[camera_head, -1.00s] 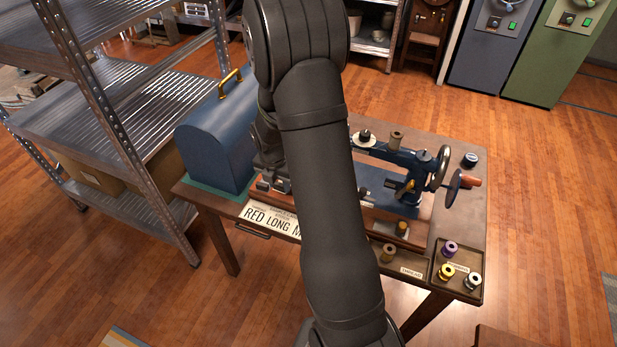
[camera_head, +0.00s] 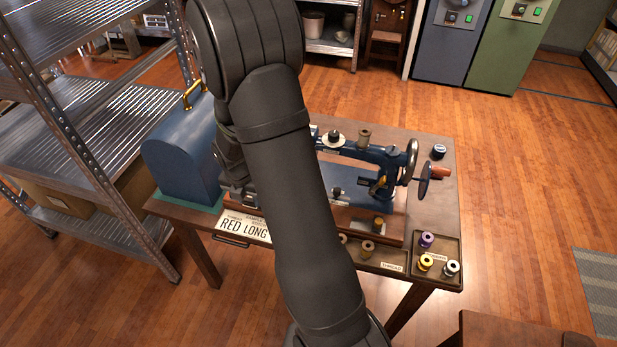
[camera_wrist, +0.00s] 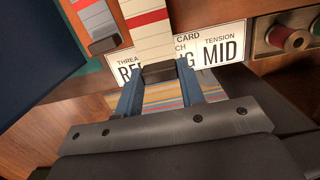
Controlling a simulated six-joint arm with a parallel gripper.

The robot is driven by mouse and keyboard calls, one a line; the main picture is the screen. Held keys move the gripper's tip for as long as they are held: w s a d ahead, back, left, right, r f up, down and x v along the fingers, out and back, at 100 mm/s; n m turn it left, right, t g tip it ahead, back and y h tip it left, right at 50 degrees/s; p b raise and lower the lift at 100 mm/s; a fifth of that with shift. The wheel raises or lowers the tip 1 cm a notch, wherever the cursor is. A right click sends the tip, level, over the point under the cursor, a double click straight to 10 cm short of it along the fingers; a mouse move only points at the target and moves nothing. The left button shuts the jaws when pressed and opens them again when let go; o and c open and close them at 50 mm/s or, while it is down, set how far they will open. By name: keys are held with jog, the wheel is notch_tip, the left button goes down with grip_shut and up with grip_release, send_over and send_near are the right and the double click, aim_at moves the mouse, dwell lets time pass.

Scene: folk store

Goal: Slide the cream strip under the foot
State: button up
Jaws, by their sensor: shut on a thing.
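In the wrist view, a cream strip (camera_wrist: 151,35) with a red band runs away from my gripper (camera_wrist: 160,80). My gripper's blue fingers are shut on the dark tab (camera_wrist: 159,71) at the strip's near end. In the head view, the blue sewing machine (camera_head: 365,152) stands on its wooden base on the table, with its handwheel at the right. My arm covers the machine's left part, so the foot is hidden. My gripper and the strip are also hidden there.
A second striped strip (camera_wrist: 91,18) with a dark tab lies to the left in the wrist view. A card (camera_head: 246,228) lies at the table's front edge. A blue domed case (camera_head: 184,155) stands at the left. A tray (camera_head: 447,238) with thread spools is at the front right.

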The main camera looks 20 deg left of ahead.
jog(key=d, duration=1.2)
dwell(0.4)
jog(key=shift+w+f, duration=0.15)
jog(key=shift+f, duration=0.75)
jog(key=shift+w+f, duration=0.15)
jog(key=shift+f, duration=0.7)
jog(key=shift+w, duration=0.3)
jog(key=shift+w, duration=1.1)
jog(key=shift+w, duration=0.1)
